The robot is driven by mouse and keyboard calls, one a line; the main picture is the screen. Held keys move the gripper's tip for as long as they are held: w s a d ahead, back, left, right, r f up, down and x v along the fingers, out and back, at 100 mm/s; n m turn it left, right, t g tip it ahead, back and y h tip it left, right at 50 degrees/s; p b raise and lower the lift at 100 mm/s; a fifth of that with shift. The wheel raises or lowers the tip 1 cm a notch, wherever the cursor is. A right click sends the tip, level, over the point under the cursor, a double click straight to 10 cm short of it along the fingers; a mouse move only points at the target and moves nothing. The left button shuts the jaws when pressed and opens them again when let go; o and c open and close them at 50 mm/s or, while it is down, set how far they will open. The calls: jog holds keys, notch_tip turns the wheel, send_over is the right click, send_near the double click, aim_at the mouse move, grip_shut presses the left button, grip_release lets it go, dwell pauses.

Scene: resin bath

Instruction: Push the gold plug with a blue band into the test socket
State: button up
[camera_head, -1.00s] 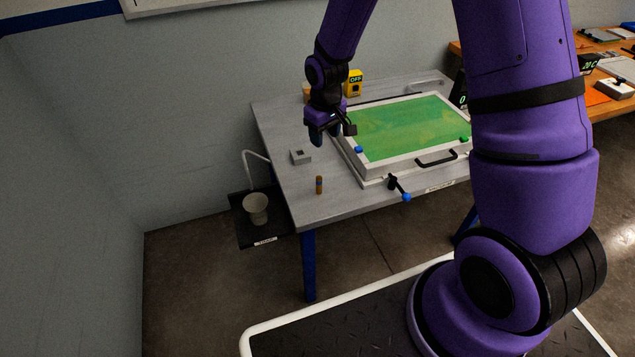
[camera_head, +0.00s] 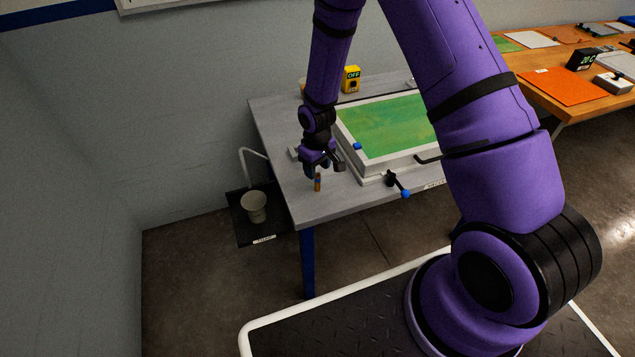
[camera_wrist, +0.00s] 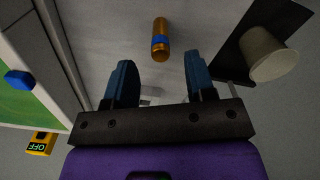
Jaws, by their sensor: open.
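The gold plug with a blue band (camera_head: 317,183) stands upright on the grey table near its front left corner. In the wrist view the plug (camera_wrist: 160,40) lies ahead of the fingertips, roughly between their lines, with nothing touching it. My gripper (camera_head: 322,166) is open and empty, just above and behind the plug in the head view; its two blue fingers also show in the wrist view (camera_wrist: 158,72).
A framed tray with a green surface (camera_head: 357,170) stands right of the plug, with a blue knob (camera_head: 405,193) at its front. A cup (camera_head: 253,207) sits on a black side shelf (camera_head: 247,236) at left. A yellow OFF box (camera_head: 351,80) stands at the back.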

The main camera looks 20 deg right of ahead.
aim_at(317, 174)
jog(key=shift+s+f, duration=0.15)
jog(key=shift+f, duration=2.2)
jog(key=shift+c, duration=0.2)
grip_shut()
